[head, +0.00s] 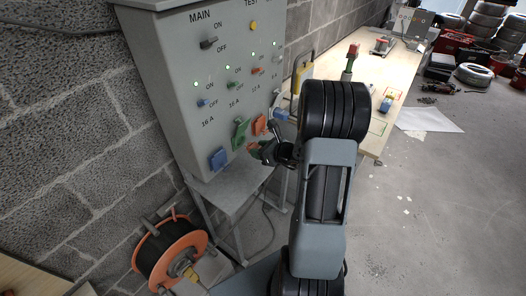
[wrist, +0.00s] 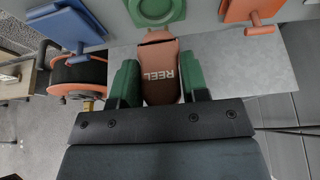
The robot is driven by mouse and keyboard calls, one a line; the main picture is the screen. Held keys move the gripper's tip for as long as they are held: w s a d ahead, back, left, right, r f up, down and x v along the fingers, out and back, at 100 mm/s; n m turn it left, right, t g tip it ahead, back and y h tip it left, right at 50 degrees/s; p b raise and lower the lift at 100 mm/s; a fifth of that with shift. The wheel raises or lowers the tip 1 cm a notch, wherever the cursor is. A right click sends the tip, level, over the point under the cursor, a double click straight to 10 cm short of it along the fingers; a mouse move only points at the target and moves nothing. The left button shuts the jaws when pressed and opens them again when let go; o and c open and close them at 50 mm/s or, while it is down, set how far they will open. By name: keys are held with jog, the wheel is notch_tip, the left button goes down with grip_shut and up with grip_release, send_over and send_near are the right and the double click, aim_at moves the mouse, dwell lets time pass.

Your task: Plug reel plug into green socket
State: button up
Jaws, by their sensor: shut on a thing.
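My gripper (wrist: 160,85) is shut on the reel plug (wrist: 160,70), a brownish-orange plug marked REEL, held between its green fingers. The plug's front end points toward the panel and lies just below the green socket (wrist: 157,8) in the wrist picture, with a small gap showing. That socket is cut off by the top edge. In the head view, the green socket (head: 240,133) sits on the grey panel between a blue and an orange one. My gripper (head: 268,152) is in front of the panel there, and my arm partly hides it; the plug is hard to make out.
The blue socket (head: 218,159) and orange socket (head: 260,125) flank the green one closely. A cable reel (head: 170,252) stands on the floor below the panel at left. A wooden workbench (head: 375,100) lies right of the panel. The floor at right is mostly open.

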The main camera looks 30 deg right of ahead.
aim_at(251, 144)
jog(key=shift+w+a, duration=0.4)
jog(key=shift+w, duration=0.5)
jog(key=shift+w+a, duration=0.4)
jog(key=shift+w, duration=0.45)
jog(key=shift+b, duration=0.55)
dwell(1.2)
jog(key=shift+w+a, duration=0.2)
jog(key=shift+w, duration=0.25)
dwell(0.4)
jog(key=o, duration=1)
jog(key=shift+c, duration=0.2)
jog(key=v, duration=1.3)
jog(key=shift+s, duration=0.35)
jog(key=shift+d+r, duration=0.1)
jog(key=shift+r, duration=0.05)
